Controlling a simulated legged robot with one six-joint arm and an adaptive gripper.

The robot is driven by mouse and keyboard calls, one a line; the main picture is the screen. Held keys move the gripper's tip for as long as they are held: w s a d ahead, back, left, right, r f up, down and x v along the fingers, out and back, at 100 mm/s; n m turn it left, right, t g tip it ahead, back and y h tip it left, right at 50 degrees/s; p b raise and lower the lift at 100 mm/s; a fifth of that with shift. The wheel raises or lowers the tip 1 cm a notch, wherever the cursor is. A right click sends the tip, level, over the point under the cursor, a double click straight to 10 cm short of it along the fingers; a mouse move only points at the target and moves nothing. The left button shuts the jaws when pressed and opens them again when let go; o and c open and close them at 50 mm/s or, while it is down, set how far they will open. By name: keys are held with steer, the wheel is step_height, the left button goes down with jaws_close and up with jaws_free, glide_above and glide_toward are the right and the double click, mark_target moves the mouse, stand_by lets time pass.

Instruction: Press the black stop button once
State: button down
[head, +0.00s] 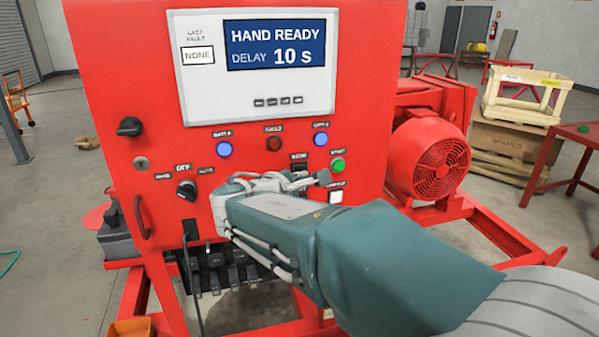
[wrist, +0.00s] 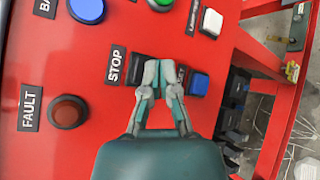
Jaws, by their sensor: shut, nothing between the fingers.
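The black stop button (wrist: 143,67) sits beside its STOP label on the red panel in the wrist view. My gripper (wrist: 154,68) is shut and empty, and its fingertips overlap the right part of the button in that view. I cannot tell whether they touch it or whether the button is pushed in. In the head view the black stop button (head: 298,169) shows partly, just above my gripper (head: 322,178). The display (head: 276,46) reads HAND READY, DELAY 10 s.
A green button (head: 338,165) and a white button (head: 336,197) are close by on the panel. A blue button (wrist: 197,83) lies just right of my fingertips in the wrist view. The fault lamp (wrist: 68,112) is dark red. A selector knob (head: 187,190) is to the left.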

steer(key=shift+s+d, duration=0.1)
steer(key=shift+s, duration=0.2)
steer(key=s, duration=0.2)
steer(key=s+d, duration=0.1)
steer(key=s, duration=0.1)
steer(key=shift+s+d, duration=0.2)
steer(key=shift+s, duration=0.2)
steer(key=shift+d, duration=0.1)
stand_by(0.5)
steer(key=s+d+f+m+g+y, duration=0.1)
steer(key=s+d+f+m+g, duration=0.3)
steer(key=s+d+m, duration=0.3)
steer(key=s+d+f+m+g+y, duration=0.2)
steer(key=s+d+f+m+g, duration=0.25)
steer(key=s+d, duration=0.45)
steer(key=s+a+f+m+y, duration=0.2)
steer(key=s+f+m+y, duration=0.1)
steer(key=s+m, duration=0.4)
steer(key=shift+f+y, duration=0.15)
steer(key=shift+y, duration=0.45)
